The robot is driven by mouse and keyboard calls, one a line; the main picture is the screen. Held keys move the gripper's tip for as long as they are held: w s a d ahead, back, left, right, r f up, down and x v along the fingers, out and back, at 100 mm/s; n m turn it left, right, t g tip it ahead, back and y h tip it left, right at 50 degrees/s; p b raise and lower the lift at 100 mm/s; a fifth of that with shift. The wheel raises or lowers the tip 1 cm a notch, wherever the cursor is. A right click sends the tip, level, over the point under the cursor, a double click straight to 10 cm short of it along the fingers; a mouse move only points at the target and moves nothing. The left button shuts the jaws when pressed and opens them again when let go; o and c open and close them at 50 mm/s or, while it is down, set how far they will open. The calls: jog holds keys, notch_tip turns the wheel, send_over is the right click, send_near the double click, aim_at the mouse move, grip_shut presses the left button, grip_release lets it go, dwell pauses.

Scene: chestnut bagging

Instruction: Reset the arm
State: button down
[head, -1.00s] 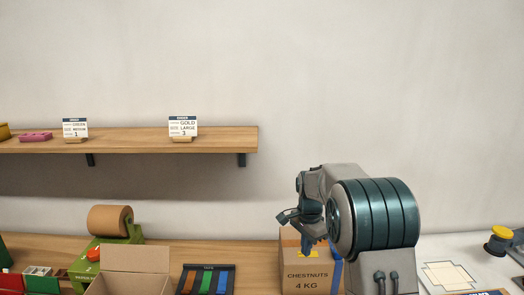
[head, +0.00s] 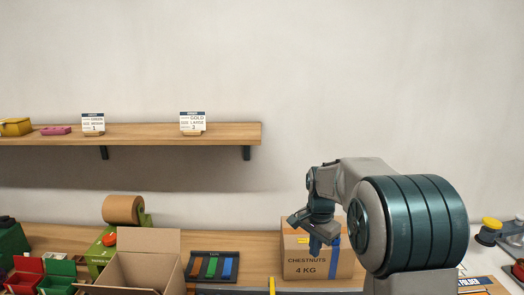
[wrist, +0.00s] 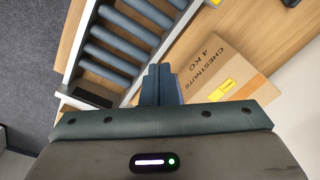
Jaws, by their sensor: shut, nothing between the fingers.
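My gripper (wrist: 161,86) shows in the wrist view with its two fingers together and nothing between them. In the head view my gripper (head: 317,243) points down in front of the chestnut box, partly covering it. My arm is folded at the right of the head view. The closed brown chestnut box (head: 300,269), marked "CHESTNUTS 4 KG", stands on the wooden table. In the wrist view the same box (wrist: 215,75) lies right of the fingers; I cannot tell whether they touch it.
An open carton (head: 140,270) stands left on the table (head: 258,250), with a tray of coloured strips (head: 212,267) beside it. A shelf (head: 190,136) holds order cards. The wrist view shows a roller conveyor (wrist: 122,40).

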jog(key=s+r+n+t, duration=0.1)
jog(key=s+n, duration=0.4)
jog(key=s, duration=0.9)
jog(key=s+r+n+t, duration=0.2)
jog(key=s+n, duration=0.3)
jog(key=s, duration=0.9)
jog(key=shift+d+r, duration=0.3)
jog(key=shift+r, duration=0.2)
jog(key=shift+w, duration=0.1)
